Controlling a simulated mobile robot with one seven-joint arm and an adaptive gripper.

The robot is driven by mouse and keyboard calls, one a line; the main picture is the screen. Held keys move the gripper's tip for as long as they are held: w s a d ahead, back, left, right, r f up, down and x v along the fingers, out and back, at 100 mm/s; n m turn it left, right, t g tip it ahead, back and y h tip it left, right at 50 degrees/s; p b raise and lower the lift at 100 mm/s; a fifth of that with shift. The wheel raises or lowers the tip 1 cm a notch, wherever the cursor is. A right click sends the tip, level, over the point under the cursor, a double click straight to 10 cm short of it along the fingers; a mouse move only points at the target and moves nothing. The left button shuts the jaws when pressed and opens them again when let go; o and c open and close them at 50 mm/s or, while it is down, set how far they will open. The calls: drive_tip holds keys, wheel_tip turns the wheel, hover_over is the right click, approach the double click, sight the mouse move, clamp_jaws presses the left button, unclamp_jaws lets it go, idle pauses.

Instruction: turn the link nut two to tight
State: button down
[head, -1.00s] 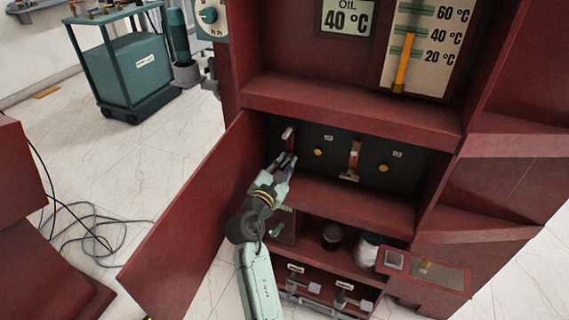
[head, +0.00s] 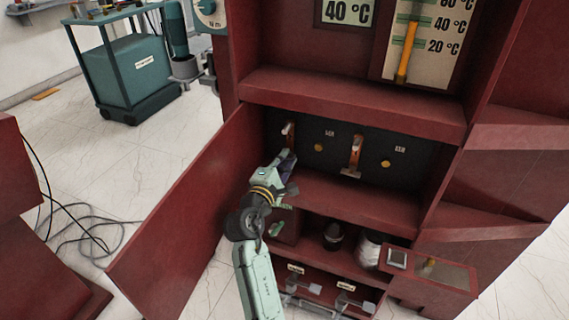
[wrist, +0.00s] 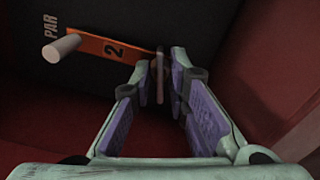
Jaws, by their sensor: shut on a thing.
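An orange link bar marked 2 (wrist: 115,49) lies on the dark panel in the wrist view, with a pale round peg (wrist: 62,48) standing out at its left end. At its right end a thin brownish piece, which looks like the link nut (wrist: 159,78), sits between the fingertips. My gripper (wrist: 163,72) is shut on this piece; its purple pads hide part of it. In the head view, my gripper (head: 288,158) reaches the lower end of the left link (head: 289,135). Whether the nut is tight cannot be seen.
The open red door (head: 190,215) stands left of my arm. Red shelves (head: 350,205) close in above and below. A dark container and a white jar (head: 369,248) stand below.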

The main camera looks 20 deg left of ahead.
drive_tip(key=shift+f+m+b, duration=0.15)
drive_tip(key=shift+m+b, duration=0.6)
drive_tip(key=shift+m, duration=0.95)
drive_tip(key=c, duration=1.8)
unclamp_jaws()
drive_tip(key=shift+s, duration=0.15)
drive_tip(key=s, duration=1.1)
drive_tip(key=shift+s+a, duration=0.25)
drive_tip(key=shift+s, duration=0.15)
